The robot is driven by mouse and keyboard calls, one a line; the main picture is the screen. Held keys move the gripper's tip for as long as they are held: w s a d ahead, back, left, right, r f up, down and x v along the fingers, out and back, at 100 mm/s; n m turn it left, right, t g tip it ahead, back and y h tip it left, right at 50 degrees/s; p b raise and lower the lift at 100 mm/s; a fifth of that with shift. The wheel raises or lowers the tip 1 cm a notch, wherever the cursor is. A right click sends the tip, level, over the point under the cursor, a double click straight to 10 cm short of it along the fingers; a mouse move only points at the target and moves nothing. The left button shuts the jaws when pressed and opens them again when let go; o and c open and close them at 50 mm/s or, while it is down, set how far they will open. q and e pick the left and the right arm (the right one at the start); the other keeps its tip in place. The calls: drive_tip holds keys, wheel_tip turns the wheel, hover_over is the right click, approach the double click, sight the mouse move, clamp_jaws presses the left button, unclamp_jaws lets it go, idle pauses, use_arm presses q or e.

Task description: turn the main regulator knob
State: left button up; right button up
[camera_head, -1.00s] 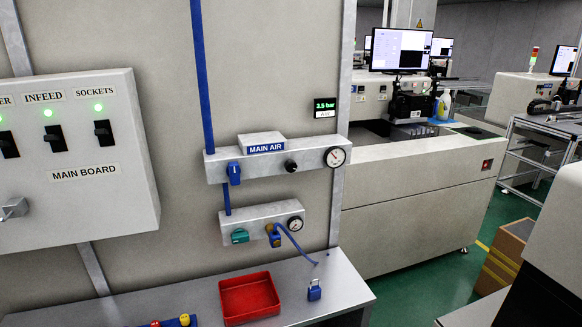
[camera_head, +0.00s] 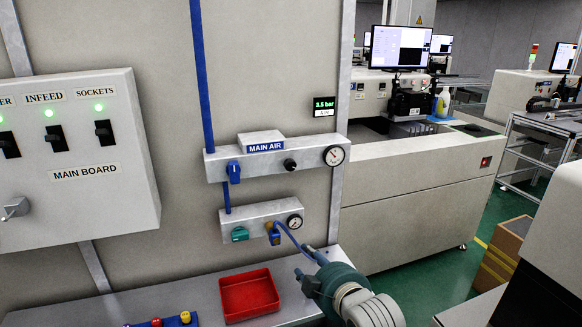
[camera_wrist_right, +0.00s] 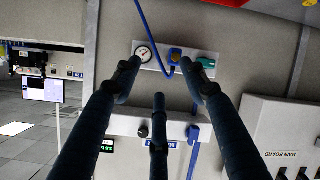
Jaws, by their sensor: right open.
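The main regulator knob (camera_head: 290,165) is a small black round knob on the grey MAIN AIR panel (camera_head: 305,171), between the blue valve handle (camera_head: 233,172) and the round gauge (camera_head: 334,155). My right gripper (camera_head: 305,262) is open and empty, below and right of the knob, over the metal bench. In the right wrist view its dark fingers (camera_wrist_right: 158,78) are spread towards the panels. My left gripper is not in view.
A lower panel (camera_head: 262,215) carries a teal knob (camera_head: 240,234), a gauge (camera_head: 294,222) and a blue hose. A red tray (camera_head: 249,295) sits on the bench (camera_head: 190,292). The MAIN BOARD box (camera_head: 90,200) juts out at left. The wall display (camera_head: 324,105) reads 3.5 bar.

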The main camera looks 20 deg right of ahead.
sight(291, 167)
drive_tip(key=w+d+r+n+t, duration=0.1)
drive_tip(key=w+r+t, duration=0.1)
drive_tip(key=w+r, duration=0.45)
drive_tip(key=w+r+n+t, duration=0.2)
drive_tip(key=w+r+t, duration=0.1)
drive_tip(key=r, duration=0.7)
drive_tip(key=w+p, duration=0.3)
drive_tip(key=w, duration=0.5)
drive_tip(key=shift+w+a+r, duration=0.1)
drive_tip(key=shift+w+r, duration=0.05)
drive_tip(key=shift+w, duration=0.7)
clamp_jaws()
